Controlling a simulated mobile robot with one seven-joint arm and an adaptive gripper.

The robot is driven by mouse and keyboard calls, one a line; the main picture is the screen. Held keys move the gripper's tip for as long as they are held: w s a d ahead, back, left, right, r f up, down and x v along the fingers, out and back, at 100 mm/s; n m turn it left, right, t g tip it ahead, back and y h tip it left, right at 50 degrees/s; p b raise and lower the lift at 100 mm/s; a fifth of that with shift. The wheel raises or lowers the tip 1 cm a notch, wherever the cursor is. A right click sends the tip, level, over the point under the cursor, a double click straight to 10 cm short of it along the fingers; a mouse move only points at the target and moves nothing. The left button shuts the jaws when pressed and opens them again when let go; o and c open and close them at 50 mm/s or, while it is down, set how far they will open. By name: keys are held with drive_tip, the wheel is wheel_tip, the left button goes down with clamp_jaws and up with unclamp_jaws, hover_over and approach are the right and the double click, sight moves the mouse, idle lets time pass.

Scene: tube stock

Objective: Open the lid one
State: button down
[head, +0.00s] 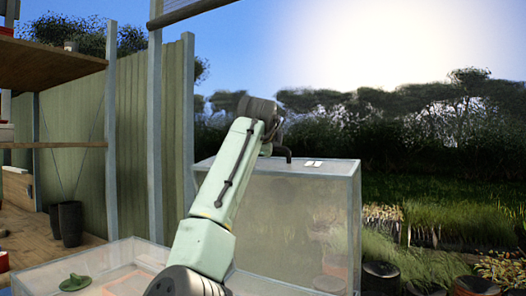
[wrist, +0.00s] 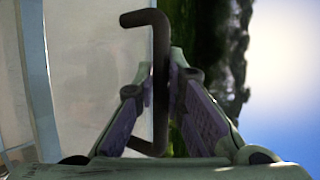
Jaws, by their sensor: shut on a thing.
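A dark bent bar handle (head: 284,152) shows at the lid's far side, partly hidden by my wrist. In the wrist view the dark handle (wrist: 158,30) runs between the two fingers, and my gripper (wrist: 163,72) is shut on it. The pale translucent panel (wrist: 90,60) lies to the left of the handle there. In the head view my fingers are mostly hidden.
A lower open translucent bin (head: 50,268) at the front left holds a green object (head: 75,283). Shelves (head: 55,55) and dark pots (head: 66,223) stand at left. More dark pots (head: 381,277) stand at right by the grass.

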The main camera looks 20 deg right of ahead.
drive_tip(key=shift+w, duration=0.15)
drive_tip(key=c, duration=1.6)
unclamp_jaws()
drive_tip(key=shift+c, duration=0.2)
drive_tip(key=v, duration=1.2)
drive_tip(key=shift+f, duration=0.1)
